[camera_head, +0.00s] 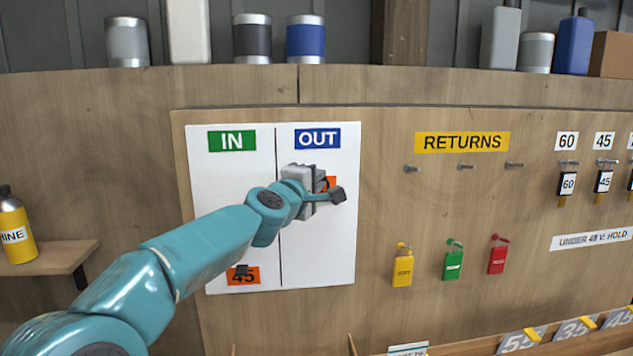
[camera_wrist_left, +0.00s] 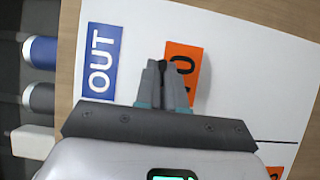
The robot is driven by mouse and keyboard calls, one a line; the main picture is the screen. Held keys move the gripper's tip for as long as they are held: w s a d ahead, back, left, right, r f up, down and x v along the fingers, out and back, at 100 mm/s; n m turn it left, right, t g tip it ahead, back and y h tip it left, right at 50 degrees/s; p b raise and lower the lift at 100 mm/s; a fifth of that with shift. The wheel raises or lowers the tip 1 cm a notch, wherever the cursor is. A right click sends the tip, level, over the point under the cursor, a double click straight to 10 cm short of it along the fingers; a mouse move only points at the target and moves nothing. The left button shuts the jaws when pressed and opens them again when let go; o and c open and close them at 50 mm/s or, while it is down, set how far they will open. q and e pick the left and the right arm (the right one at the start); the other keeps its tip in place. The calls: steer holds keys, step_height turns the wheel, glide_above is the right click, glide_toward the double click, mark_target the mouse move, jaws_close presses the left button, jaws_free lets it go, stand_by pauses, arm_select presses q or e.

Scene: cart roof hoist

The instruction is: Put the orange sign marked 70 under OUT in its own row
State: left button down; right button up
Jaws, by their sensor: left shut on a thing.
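The white board (camera_head: 230,180) has a green IN label (camera_head: 232,141) and a blue OUT label (camera_head: 317,138), with a dark line between the two columns. My left gripper (camera_head: 326,188) is at the upper part of the OUT column, shut on an orange sign (camera_head: 332,181). In the left wrist view this sign (camera_wrist_left: 182,78) lies against or close to the board just below the OUT label (camera_wrist_left: 100,62). Only a "0" of its number shows; the fingers (camera_wrist_left: 163,68) cover the rest. Another orange sign marked 45 (camera_head: 243,277) is low in the IN column.
A yellow RETURNS label (camera_head: 462,142) with several pegs is right of the board. A yellow bottle (camera_head: 14,230) stands on a shelf at left. Cans line the ledge above.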

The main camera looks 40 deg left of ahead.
arm_select(q)
steer(key=shift+w+a, duration=0.4)
steer(key=shift+a, duration=0.1)
stand_by(2.0)
stand_by(0.3)
steer(key=c, duration=0.7)
jaws_free()
steer(key=shift+d, duration=0.1)
steer(key=shift+s+d+p, duration=0.25)
steer(key=shift+s+d, duration=0.85)
steer(key=shift+d, duration=0.25)
steer(key=shift+s+d+p, duration=0.2)
steer(key=shift+s+d, duration=0.85)
steer(key=shift+d, duration=0.25)
